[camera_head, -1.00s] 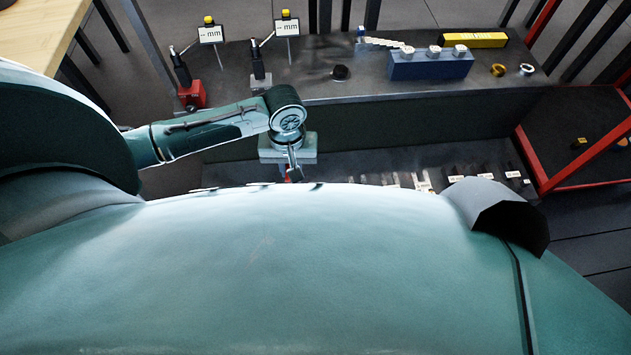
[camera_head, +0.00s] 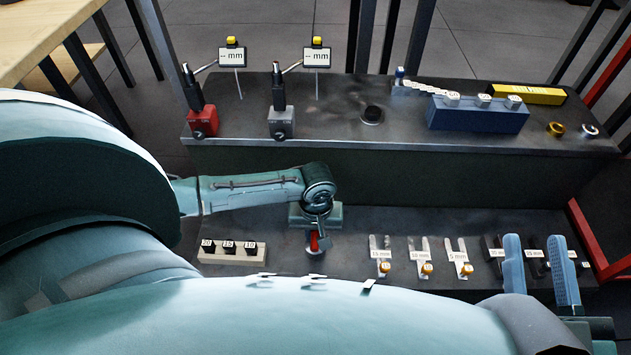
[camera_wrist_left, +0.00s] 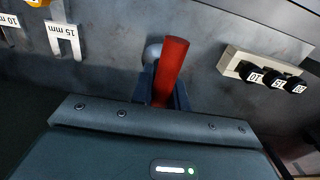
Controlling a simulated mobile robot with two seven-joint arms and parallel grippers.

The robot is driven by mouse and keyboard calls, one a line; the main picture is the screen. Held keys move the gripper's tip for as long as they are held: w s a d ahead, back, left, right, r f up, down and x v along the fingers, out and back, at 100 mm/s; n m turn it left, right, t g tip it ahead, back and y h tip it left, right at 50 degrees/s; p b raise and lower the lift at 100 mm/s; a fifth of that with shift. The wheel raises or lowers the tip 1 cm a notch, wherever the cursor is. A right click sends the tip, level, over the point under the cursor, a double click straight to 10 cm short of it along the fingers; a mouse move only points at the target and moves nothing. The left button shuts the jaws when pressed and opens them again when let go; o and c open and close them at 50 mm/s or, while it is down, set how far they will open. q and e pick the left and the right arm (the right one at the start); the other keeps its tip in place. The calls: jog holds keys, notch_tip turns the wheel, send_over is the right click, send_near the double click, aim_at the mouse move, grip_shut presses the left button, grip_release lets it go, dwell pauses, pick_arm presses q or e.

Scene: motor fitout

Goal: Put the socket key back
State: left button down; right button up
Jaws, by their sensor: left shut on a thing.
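My left gripper (camera_head: 317,238) is low over the lower shelf, shut on the red-handled socket key (camera_head: 314,243). In the left wrist view the red handle (camera_wrist_left: 170,72) stands up between the two dark fingers, with a rounded grey piece (camera_wrist_left: 152,52) beside it. The key's lower end is hidden. A pale rack with black sockets (camera_head: 232,252) marked with numbers lies left of the gripper; in the left wrist view it is on the right (camera_wrist_left: 250,57). My right gripper (camera_head: 540,265) shows two blue fingers, apart and empty, at the right.
Tagged slotted shims (camera_head: 381,252) lie right of the left gripper. The upper shelf (camera_head: 330,120) holds two dial gauges on red and grey bases, a blue block (camera_head: 478,118), a yellow box (camera_head: 528,94) and two rings. Bare shelf lies around the key.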

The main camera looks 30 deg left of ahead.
pick_arm(q)
jog(key=shift+f, duration=0.8)
pick_arm(e)
jog(key=shift+w+d+r+n+t+y, duration=0.1)
jog(key=shift+w+r+n+t+y, duration=0.15)
jog(key=shift+r, duration=0.25)
jog(key=shift+w+d+r+n+t+y, duration=0.15)
jog(key=shift+r+n+t+y, duration=0.1)
jog(key=shift+r+n, duration=0.15)
pick_arm(q)
jog(key=shift+f, duration=0.15)
pick_arm(e)
jog(key=shift+a, duration=0.1)
pick_arm(q)
jog(key=c, duration=1.4)
grip_release()
jog(key=shift+f, duration=0.1)
jog(key=shift+o, duration=0.2)
